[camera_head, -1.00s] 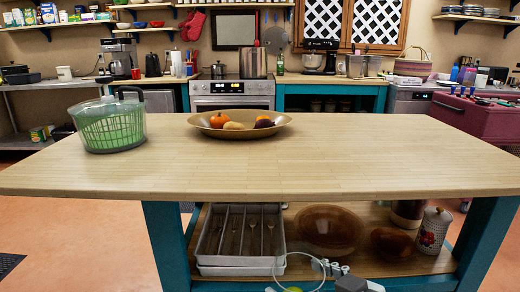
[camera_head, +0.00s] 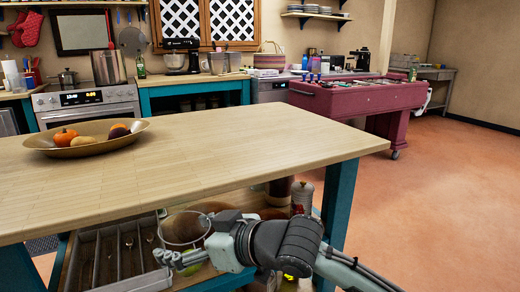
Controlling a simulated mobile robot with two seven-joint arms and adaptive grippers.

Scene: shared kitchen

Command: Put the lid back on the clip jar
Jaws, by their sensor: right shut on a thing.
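My right gripper (camera_head: 170,260) is low in the head view, in front of the island's lower shelf. It is shut on a clear round thing with a thin pale rim (camera_head: 162,230), which looks like the glass lid. The grip point is small and partly hidden by the fingers. A small yellow-green patch shows beside the fingers; I cannot tell what it is. I cannot pick out the clip jar for certain. My left gripper is not in view.
The wooden island top (camera_head: 240,145) is clear apart from the fruit bowl (camera_head: 75,148) at its left. A cutlery tray (camera_head: 110,262) and brown bowls are on the shelf below. A maroon football table (camera_head: 360,100) stands behind right. The floor at the right is open.

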